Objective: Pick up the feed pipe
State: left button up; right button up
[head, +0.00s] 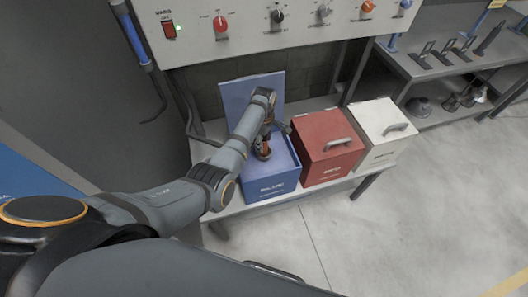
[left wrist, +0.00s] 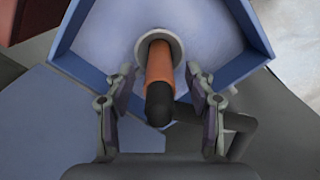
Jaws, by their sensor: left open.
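The feed pipe appears to be the orange tube with a grey round flange and a black end, seen in the left wrist view (left wrist: 159,62). It stands inside the open blue box (head: 272,186), whose walls surround it in the left wrist view (left wrist: 232,62). In the head view its orange part (head: 262,152) shows just below my left gripper (head: 266,136). My left gripper is open, with one finger on each side of the pipe and visible gaps in the left wrist view (left wrist: 159,84). My right gripper is not in view.
The blue box's lid (head: 250,92) stands raised behind it. A closed red box (head: 325,148) and a closed white box (head: 380,135) stand to its right on the bench. A control panel (head: 280,22) hangs above. Open floor (head: 400,230) lies in front.

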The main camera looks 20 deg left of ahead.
pick_arm(q)
jog(key=shift+f, duration=0.3)
grip_shut()
jog(key=shift+r, duration=0.15)
dwell(0.3)
